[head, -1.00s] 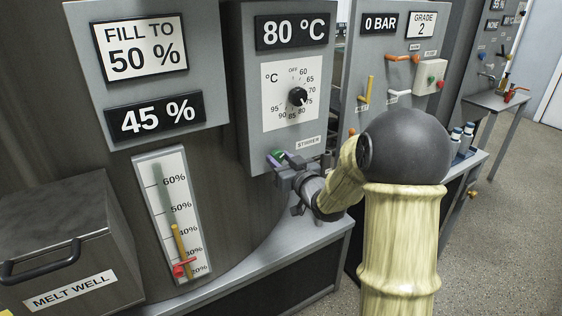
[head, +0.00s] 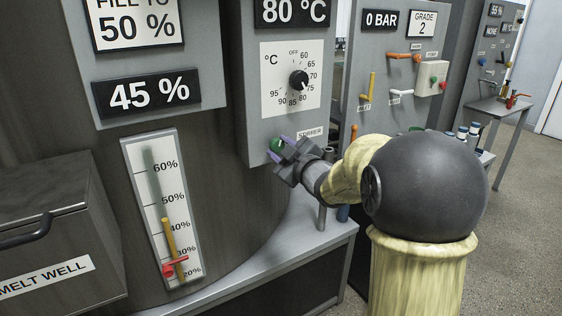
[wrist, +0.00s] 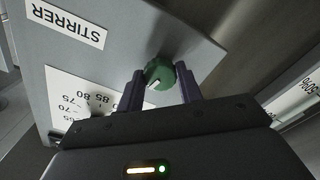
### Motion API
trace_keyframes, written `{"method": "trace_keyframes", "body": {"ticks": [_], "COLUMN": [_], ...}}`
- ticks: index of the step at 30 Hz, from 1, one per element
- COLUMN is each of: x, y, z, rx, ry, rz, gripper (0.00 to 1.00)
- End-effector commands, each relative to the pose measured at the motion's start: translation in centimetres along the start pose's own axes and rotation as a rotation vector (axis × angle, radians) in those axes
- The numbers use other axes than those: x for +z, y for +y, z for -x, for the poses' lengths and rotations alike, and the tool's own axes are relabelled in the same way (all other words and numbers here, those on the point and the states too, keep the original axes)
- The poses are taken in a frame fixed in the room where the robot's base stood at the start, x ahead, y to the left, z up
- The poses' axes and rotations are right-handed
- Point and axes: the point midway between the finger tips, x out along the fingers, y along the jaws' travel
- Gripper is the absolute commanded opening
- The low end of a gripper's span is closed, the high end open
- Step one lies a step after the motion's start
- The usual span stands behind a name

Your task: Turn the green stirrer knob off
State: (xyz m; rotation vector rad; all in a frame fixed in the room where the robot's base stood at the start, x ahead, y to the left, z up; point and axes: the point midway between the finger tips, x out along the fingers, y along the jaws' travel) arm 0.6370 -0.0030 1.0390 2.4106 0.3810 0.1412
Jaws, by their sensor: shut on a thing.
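The green stirrer knob (head: 277,146) sits low on the grey control panel, left of the STIRRER label (head: 311,134). In the wrist view the round green knob (wrist: 159,73) with a white mark is between my two dark purple fingers. My gripper (head: 276,150) is at the panel with its fingers around the knob, one on each side. My gripper (wrist: 160,85) is shut on the knob. The fingers hide part of the knob in the head view. The STIRRER label also shows upside down in the wrist view (wrist: 67,24).
A black temperature dial (head: 298,80) sits above the knob on the same panel. A grey ledge (head: 270,258) runs below. Other panels with levers (head: 403,56) stand to the right.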

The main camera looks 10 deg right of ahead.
Motion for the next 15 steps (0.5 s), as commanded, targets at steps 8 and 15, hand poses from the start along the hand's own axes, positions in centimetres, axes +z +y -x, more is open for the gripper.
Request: {"method": "trace_keyframes", "body": {"ticks": [8, 15], "x": [0.22, 0.13], "y": [-0.26, -0.16], "z": [0.01, 0.00], "rx": [-0.001, -0.002], "ry": [0.001, -0.001], "rz": [0.196, 0.276], "gripper": [0.13, 0.13]}}
